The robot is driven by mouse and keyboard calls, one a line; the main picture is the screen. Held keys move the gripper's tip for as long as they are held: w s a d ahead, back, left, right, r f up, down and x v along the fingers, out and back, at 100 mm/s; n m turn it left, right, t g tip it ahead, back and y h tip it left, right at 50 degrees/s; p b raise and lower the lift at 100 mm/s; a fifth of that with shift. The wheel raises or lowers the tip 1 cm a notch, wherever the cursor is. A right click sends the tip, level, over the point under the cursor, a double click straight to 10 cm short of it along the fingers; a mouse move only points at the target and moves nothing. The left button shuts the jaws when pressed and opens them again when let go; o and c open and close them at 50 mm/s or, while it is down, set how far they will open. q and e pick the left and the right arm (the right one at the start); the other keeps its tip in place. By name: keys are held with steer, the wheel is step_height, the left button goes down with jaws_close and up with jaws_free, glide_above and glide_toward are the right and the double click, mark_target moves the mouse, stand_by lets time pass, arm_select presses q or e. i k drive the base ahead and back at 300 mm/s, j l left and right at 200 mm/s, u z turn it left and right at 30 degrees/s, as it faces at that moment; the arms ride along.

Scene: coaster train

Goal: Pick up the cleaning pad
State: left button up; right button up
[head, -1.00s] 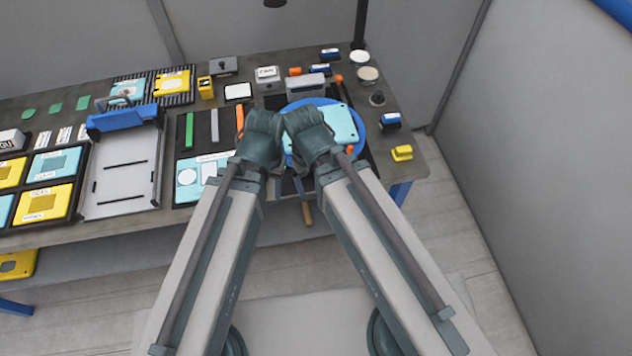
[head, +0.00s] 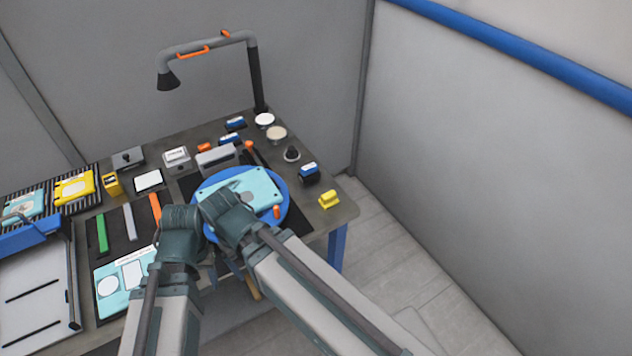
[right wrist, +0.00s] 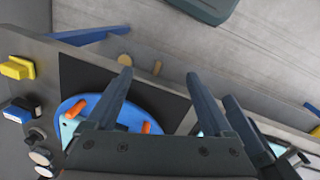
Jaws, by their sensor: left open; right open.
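I cannot tell for certain which thing is the cleaning pad. Candidates in the head view are a white round disc (head: 265,120) and a tan round disc (head: 277,134) at the back right of the table, and a small yellow block (head: 329,199) at its right edge. The yellow block also shows in the right wrist view (right wrist: 17,68). My left gripper (head: 182,217) is just left of the blue round plate (head: 284,205), and my right gripper (right wrist: 158,85) is over that plate's near side. Both are open, with nothing seen between the fingers.
A light-blue panel (head: 250,184) lies on the blue plate. A black lamp post (head: 257,80) rises at the back. A grey wall stands beyond the table; open floor lies right of it.

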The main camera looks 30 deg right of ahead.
mark_target(328, 199)
steer(key=l+u, duration=0.15)
steer(key=l, duration=0.35)
steer(key=k+l+u, duration=0.2)
steer(key=l, duration=0.3)
steer(key=l+u, duration=0.15)
steer(key=l, duration=0.4)
steer(key=k+l+u, duration=0.2)
steer(key=l, duration=0.3)
steer(key=i, duration=0.1)
